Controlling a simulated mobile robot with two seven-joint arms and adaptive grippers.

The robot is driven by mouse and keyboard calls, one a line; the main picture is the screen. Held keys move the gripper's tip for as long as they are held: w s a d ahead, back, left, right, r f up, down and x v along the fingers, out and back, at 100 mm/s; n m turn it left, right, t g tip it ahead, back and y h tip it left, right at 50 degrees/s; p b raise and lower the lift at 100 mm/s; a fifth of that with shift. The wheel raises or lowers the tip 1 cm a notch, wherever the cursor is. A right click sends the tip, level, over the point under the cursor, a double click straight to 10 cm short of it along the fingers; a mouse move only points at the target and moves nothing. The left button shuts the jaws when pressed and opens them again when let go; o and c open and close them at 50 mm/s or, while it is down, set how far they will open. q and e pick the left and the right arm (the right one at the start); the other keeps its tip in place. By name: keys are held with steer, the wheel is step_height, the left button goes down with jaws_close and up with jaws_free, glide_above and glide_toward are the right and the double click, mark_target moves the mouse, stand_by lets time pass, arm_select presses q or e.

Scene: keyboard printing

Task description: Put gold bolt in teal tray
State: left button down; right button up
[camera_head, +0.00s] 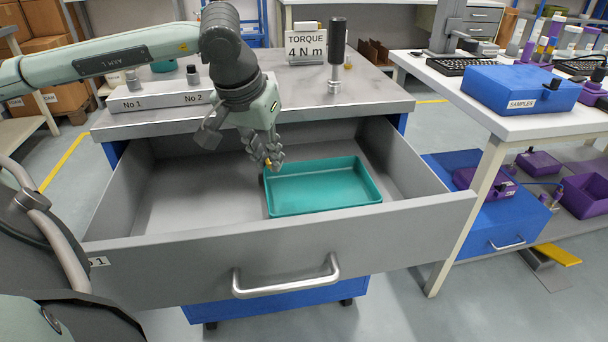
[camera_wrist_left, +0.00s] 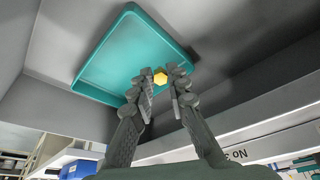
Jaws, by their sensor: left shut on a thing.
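The teal tray (camera_head: 318,187) lies in the open grey drawer, right of its middle, and looks empty. It also shows in the left wrist view (camera_wrist_left: 118,55). My left gripper (camera_head: 272,164) reaches down into the drawer at the tray's back left corner. It is shut on the gold bolt, whose yellow hexagonal head shows between the fingertips in the left wrist view (camera_wrist_left: 160,77). In the head view only a small yellow bit of the bolt (camera_head: 268,163) shows. The fingers hide the rest of it. My right gripper is not in view.
The drawer's front wall (camera_head: 290,250) with its handle stands before the tray. The drawer floor left of the tray (camera_head: 190,190) is bare. On the bench top behind are a torque sign (camera_head: 306,44), a black-handled tool (camera_head: 337,50) and a numbered grey block (camera_head: 165,97).

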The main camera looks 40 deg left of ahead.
arm_select(q)
steer(key=w+d+f, duration=0.1)
steer(key=w, duration=0.1)
steer(key=w+d+f+p, duration=0.1)
steer(key=w, duration=0.1)
steer(key=w+d+f, duration=0.1)
steer(key=w+f, duration=0.1)
steer(key=shift+p, duration=0.35)
steer(key=shift+f, duration=2)
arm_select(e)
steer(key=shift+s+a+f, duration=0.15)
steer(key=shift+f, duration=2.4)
arm_select(q)
steer(key=shift+f, duration=0.15)
steer(key=c, duration=1.5)
jaws_free()
steer(key=shift+v, duration=1.05)
steer(key=v, duration=1)
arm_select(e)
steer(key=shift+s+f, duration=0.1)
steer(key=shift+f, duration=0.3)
